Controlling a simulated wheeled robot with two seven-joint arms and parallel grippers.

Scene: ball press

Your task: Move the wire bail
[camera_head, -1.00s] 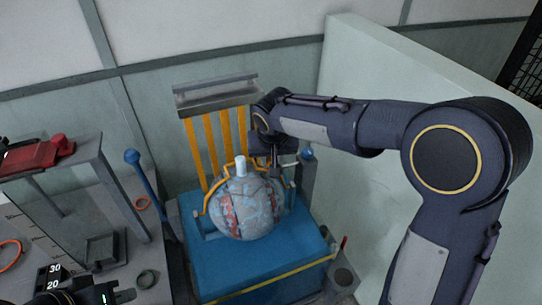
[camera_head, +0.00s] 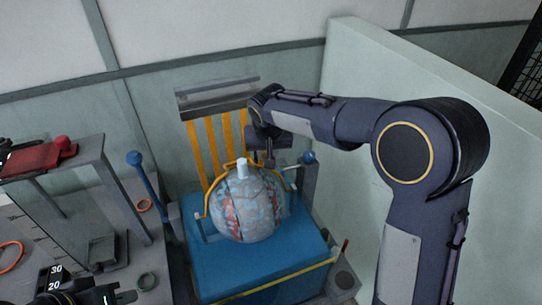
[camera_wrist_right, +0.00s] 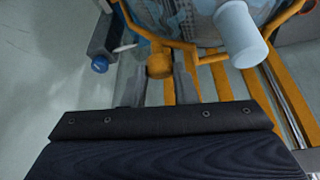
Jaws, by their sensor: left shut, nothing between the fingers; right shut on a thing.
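The wire bail (camera_head: 206,200) is a thin orange-yellow wire running around the upper part of a mottled blue-grey and red ball (camera_head: 246,208). The ball sits in a blue press base (camera_head: 275,265) and has a pale stub (camera_head: 243,168) on top. In the right wrist view the bail (camera_wrist_right: 180,44) carries a round yellow knob (camera_wrist_right: 160,66) between my right fingertips. My right gripper (camera_head: 262,160) is shut on it behind the ball; its fingers (camera_wrist_right: 161,88) show better in the wrist view. My left gripper (camera_head: 112,297) is shut and empty at the bottom left, partly cut off.
Yellow slats (camera_head: 212,145) rise behind the press under a grey bar (camera_head: 217,95). A grey shelf (camera_head: 120,195) with a red item (camera_head: 40,155) stands left. A pale partition (camera_head: 350,130) stands right.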

